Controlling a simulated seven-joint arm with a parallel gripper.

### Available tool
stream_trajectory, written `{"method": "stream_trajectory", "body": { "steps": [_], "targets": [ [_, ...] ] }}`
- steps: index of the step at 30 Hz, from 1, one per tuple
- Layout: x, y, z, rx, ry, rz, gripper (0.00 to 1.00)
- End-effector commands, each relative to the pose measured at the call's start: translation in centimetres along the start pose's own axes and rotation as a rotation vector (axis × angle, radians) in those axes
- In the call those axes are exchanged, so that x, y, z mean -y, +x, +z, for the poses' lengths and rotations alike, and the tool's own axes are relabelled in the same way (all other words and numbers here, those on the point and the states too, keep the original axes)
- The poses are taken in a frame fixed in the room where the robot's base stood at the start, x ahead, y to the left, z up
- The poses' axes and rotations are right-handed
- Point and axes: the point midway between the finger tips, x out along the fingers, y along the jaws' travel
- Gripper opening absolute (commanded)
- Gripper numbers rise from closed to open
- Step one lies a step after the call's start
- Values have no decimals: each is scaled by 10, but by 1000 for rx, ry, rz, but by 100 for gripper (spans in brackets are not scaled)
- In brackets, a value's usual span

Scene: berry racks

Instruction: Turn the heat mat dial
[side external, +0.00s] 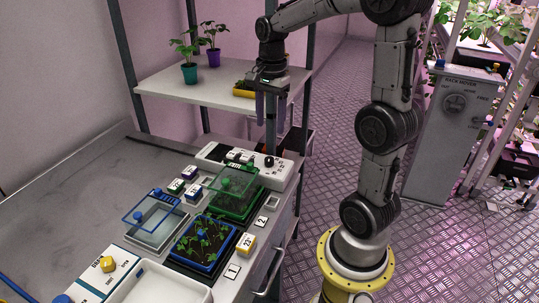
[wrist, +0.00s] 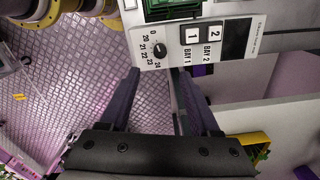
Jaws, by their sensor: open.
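The heat mat control panel (side external: 212,155) is a long white box at the back of the bench; it also shows at the top of the wrist view (wrist: 130,35). Its black dial (side external: 269,161) sits near the right end. In the wrist view the dial (wrist: 160,51) is ringed by numbers 0 and 20 to 24; its exact setting is too small to read. My gripper (side external: 270,118) points down, open and empty, above the panel's dial end and apart from it. In the wrist view its two fingers (wrist: 163,78) stand apart, with the dial beyond their tips.
A green tray with a raised lid (side external: 235,187) and a blue seedling tray (side external: 202,243) stand in front. A shelf (side external: 200,88) with potted plants is behind my gripper. A yellow knob (side external: 107,263) is front left.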

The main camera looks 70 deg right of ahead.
Motion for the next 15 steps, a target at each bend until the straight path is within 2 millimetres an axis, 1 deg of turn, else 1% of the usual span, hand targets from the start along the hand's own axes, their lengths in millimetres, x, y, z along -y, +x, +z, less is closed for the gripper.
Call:
{"method": "stream_trajectory", "body": {
  "steps": [1,9,15],
  "targets": [
    [-1,11,1,2,-1,7,63],
    [-1,64,1,2,-2,6,63],
    [-1,95,1,2,-2,4,63]
  ]
}}
